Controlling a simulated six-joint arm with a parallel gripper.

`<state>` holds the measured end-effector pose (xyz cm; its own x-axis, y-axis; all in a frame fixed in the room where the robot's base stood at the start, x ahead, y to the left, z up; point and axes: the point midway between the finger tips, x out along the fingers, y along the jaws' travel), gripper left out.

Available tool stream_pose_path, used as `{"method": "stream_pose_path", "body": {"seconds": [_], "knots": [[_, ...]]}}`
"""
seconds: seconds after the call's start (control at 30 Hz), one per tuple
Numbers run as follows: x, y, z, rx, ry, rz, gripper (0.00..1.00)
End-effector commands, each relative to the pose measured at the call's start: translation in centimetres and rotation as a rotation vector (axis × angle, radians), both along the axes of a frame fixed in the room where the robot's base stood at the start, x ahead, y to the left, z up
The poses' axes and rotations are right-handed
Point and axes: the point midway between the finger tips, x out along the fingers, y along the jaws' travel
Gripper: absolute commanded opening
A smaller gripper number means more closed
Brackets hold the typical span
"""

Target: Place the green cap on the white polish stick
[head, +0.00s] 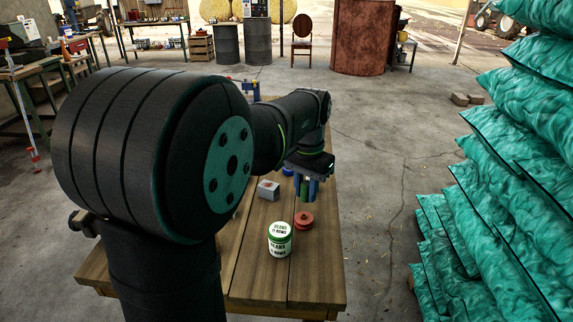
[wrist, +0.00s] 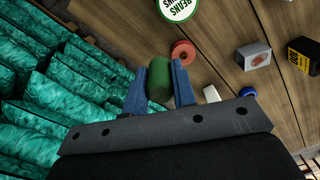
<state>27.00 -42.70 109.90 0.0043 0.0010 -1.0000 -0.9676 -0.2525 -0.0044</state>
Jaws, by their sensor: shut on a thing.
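My gripper (wrist: 160,84) has blue fingers and is shut on the green cap (wrist: 158,88), a short green cylinder held between them. In the head view my gripper (head: 307,189) hangs over the far right part of the wooden table, with the green cap (head: 306,193) between its fingers. A small white piece that looks like the white polish stick (wrist: 211,94) shows in the wrist view, just right of the right finger and apart from the cap. I cannot tell whether it stands or lies. I cannot make it out in the head view.
A red spool (head: 303,221) and a white jar with a green label (head: 279,241) stand nearer on the table (head: 317,278). A grey box (head: 268,190) and a blue round thing (head: 288,171) are close by. A yellow-black container (wrist: 303,55) is further right. Green sacks (head: 520,150) are piled beyond the table's right edge.

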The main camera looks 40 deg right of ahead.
Motion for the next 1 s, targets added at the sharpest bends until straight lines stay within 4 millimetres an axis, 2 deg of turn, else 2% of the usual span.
{"method": "stream_pose_path", "body": {"seconds": [0.03, 0.2, 0.5, 0.7, 0.87, 1.0], "knots": [[0.6, -1.8, 0.4, -0.001, 0.000, 0.002, 0.03], [2.0, -6.9, 1.8, 0.000, 0.001, 0.017, 0.03], [3.4, -14.8, 3.4, -0.001, 0.002, 0.043, 0.03], [3.7, -17.8, 3.8, -0.001, 0.003, 0.056, 0.03], [3.9, -18.7, 3.7, -0.001, 0.003, 0.062, 0.03], [5.9, -18.7, 2.6, 0.002, 0.004, 0.066, 0.03]]}}
